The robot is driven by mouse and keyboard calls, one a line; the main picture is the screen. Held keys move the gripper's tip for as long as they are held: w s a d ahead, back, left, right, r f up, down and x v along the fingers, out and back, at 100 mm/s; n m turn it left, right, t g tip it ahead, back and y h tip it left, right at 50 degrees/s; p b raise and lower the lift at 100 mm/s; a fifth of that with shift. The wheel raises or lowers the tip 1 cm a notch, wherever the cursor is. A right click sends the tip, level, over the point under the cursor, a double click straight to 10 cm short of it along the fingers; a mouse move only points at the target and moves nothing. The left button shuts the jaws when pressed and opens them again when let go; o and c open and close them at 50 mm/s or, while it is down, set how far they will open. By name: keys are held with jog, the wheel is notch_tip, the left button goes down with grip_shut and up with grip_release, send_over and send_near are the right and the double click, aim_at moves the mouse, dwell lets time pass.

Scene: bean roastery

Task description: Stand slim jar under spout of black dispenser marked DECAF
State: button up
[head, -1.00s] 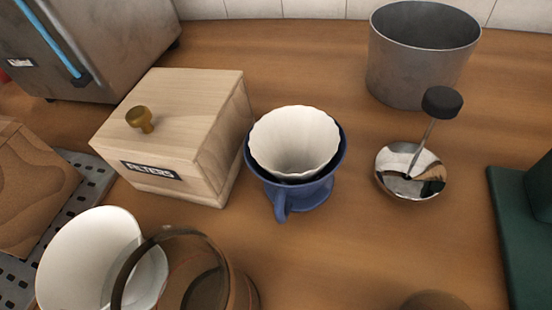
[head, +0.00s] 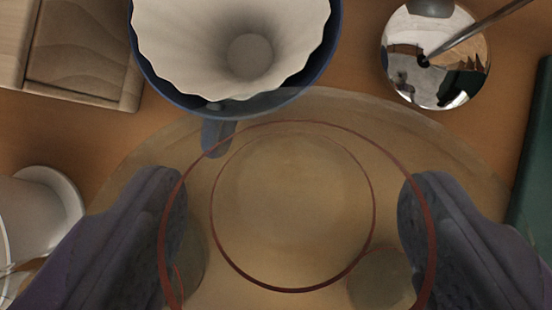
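A see-through glass vessel with red ring edges, which looks like the slim jar (head: 293,205), fills the lower middle of the head view. I look down into it from close above. My gripper (head: 293,225) has one dark finger on each side of it. The near red rim overlaps both fingers. I cannot tell whether the fingers touch the glass or stand just apart from it. No black dispenser, DECAF mark or spout is in view.
A blue dripper (head: 215,137) with a white paper filter (head: 160,45) stands just beyond the glass. A wooden box (head: 85,60), a white cup (head: 50,195) and a green object (head: 535,170) stand close around.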

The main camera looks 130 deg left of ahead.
aim_at(290, 158)
notch_tip(290, 158, down, 5)
jog(key=shift+r+b, duration=0.1)
jog(key=shift+b, duration=0.75)
jog(key=o, duration=1.1)
jog(key=p+v, duration=0.5)
jog(key=v, duration=0.7)
jog(key=shift+r+p, duration=0.1)
jog(key=shift+p, duration=0.2)
